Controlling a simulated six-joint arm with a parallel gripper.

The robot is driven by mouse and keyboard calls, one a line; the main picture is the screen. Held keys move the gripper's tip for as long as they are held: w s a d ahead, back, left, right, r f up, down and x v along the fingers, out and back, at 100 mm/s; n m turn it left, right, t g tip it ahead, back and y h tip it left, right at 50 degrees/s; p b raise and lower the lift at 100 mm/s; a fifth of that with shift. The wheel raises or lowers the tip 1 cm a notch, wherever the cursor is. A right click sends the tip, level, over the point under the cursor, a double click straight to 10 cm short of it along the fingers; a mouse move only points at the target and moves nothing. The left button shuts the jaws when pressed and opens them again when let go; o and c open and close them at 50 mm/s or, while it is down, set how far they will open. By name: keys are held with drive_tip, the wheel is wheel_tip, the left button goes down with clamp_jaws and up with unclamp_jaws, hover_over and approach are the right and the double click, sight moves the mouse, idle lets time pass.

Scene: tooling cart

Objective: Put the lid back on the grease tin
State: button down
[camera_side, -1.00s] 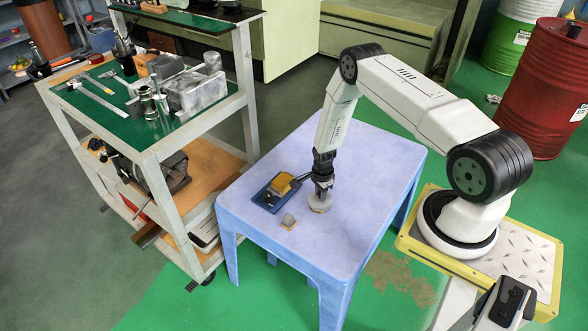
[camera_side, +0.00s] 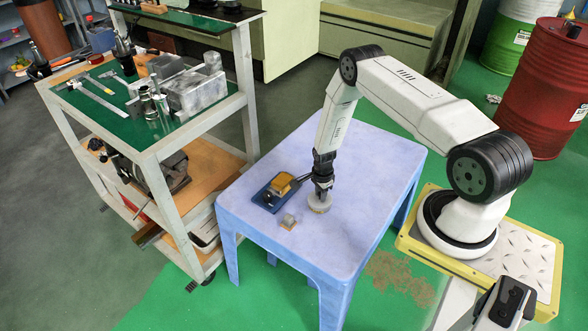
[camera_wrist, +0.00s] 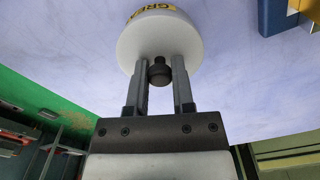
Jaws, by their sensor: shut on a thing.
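The grease tin (camera_side: 319,207) is a short, pale round tin standing on the blue table. In the wrist view its yellow label (camera_wrist: 153,9) shows part of the word "GREA". The white lid (camera_wrist: 160,38), with a dark round knob (camera_wrist: 160,72), appears over the tin in the wrist view. My gripper (camera_side: 320,194) points down at the tin, with its two fingers (camera_wrist: 160,65) closed on either side of the knob.
The table (camera_side: 375,165) is clear to the right and behind. A tooling cart (camera_side: 128,130) stands at left.

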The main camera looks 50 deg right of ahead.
idle(0.4)
unclamp_jaws()
drive_tip(key=shift+r, duration=0.1)
idle(0.3)
drive_tip(key=shift+r, duration=3.4)
clamp_jaws()
